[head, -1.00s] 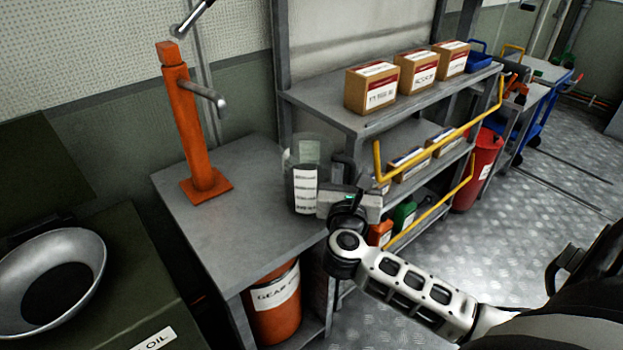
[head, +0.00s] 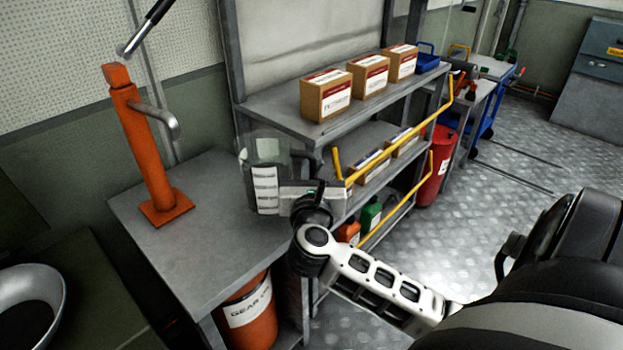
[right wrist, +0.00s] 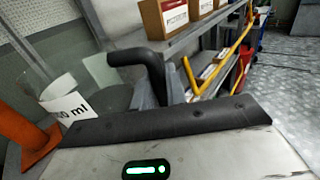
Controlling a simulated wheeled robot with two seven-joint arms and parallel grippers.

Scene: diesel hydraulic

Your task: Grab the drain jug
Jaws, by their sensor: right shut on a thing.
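The drain jug (head: 264,182) is a clear, greyish jug with a white marked label and a dark handle. It is upright at the right end of the grey bench top (head: 215,235); whether its base touches the bench is hard to tell. My right gripper (head: 298,192) is shut on its handle side, right of the jug body. In the right wrist view, the jug's black handle (right wrist: 143,58) rises behind the gripper edge, and part of the label (right wrist: 70,108) shows at left. The fingertips are hidden. My left gripper is not in view.
An orange hand pump (head: 148,155) stands on the bench left of the jug. A grey shelf (head: 285,118) with cardboard boxes (head: 325,95) and yellow rails (head: 400,142) is close on the right. An orange gear oil drum (head: 250,312) is below. Open floor (head: 480,215) lies to the right.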

